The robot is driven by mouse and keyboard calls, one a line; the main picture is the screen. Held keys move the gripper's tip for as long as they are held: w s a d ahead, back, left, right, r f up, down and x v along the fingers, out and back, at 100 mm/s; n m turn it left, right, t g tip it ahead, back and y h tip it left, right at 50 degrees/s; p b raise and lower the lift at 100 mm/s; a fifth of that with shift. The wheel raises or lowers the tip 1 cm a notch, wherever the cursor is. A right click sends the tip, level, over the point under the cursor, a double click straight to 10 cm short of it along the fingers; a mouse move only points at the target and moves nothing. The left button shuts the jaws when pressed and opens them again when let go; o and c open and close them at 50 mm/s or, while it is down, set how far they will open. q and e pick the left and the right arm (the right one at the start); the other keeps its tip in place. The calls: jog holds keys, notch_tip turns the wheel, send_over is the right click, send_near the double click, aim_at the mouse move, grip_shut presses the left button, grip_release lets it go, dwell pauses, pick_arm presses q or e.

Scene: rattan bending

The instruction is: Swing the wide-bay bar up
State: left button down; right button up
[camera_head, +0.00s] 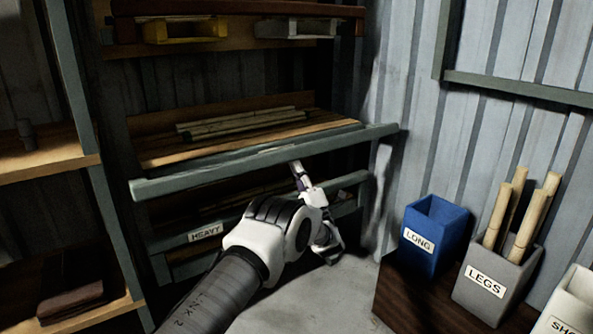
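The long grey-green bar (215,170) spans the front of the wide rack bay, in front of the shelf boards. Its right end sits higher in the picture than its left end, and it reaches past the rack's right side. My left gripper (299,172) is at the bar's lower edge, right of its middle. A thin finger points up at the bar; I cannot tell whether it touches. My own arm and wrist hide part of the gripper, so its opening is unclear. My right gripper is not in view.
Rattan poles (240,123) lie on the shelf behind the bar. A lower beam carries a HEAVY label (206,233). At right stand a blue LONG bin (432,235), a grey LEGS bin (490,285) with several poles, and a white bin (570,305). Floor shows between.

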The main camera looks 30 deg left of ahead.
aim_at(296, 146)
pick_arm(q)
jog(key=shift+d+r, duration=0.1)
jog(key=shift+r, duration=0.2)
jog(key=shift+w+r+p, duration=0.1)
jog(key=shift+r+p, duration=0.75)
jog(key=shift+r, duration=0.9)
jog(key=shift+w+a+r+p, duration=0.1)
jog(key=shift+a+r+p, duration=0.25)
jog(key=shift+r, duration=0.45)
jog(key=shift+w+a+r+p, duration=0.1)
jog(key=shift+a+r, duration=0.35)
jog(key=shift+r, duration=0.35)
jog(key=shift+a+r, duration=0.1)
jog(key=shift+x, duration=1.6)
jog(key=shift+r, duration=0.1)
